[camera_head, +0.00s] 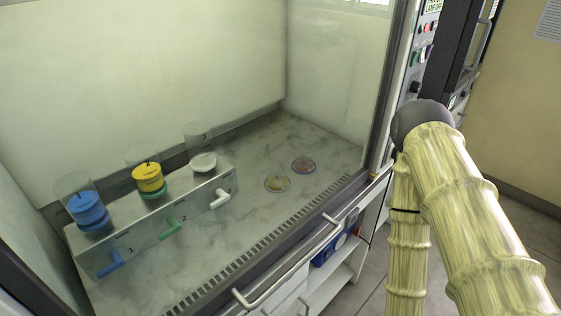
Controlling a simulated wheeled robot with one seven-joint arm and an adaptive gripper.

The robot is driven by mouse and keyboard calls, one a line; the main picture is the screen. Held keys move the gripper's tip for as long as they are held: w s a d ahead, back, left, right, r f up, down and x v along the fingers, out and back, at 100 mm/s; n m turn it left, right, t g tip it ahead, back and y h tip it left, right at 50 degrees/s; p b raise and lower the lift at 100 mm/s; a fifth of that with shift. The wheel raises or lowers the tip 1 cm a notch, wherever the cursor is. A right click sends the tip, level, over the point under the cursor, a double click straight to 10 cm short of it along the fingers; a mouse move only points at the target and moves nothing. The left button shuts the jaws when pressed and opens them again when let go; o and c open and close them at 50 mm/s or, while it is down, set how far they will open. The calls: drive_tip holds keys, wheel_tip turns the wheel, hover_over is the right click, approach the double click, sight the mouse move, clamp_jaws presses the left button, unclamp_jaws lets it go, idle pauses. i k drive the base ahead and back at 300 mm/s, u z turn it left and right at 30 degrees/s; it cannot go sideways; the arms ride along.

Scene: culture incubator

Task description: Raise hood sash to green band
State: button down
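The hood (150,60) fills the left and middle of the head view. I look into it through what seems to be its clear sash, but the glass is hard to make out. A grey bar handle (285,266) runs slantwise along the hood's lower front edge; I cannot tell for certain whether it belongs to the sash. I cannot make out a green band. My arm (470,215), in a pale yellow sleeve, bends at the right of the hood and runs down out of the picture. My gripper is out of view.
Inside the hood, a metal rack (150,222) carries blue, yellow and white-topped filter units with coloured valves. Two dishes (277,182) (305,165) lie on the hood floor. A control panel (426,40) is at upper right. Shelves (335,285) sit below the handle. Floor shows at right.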

sight(16, 275)
drive_tip(key=z, duration=0.5)
drive_tip(key=k, duration=1.15)
drive_tip(key=i, duration=0.45)
drive_tip(key=u, duration=0.3)
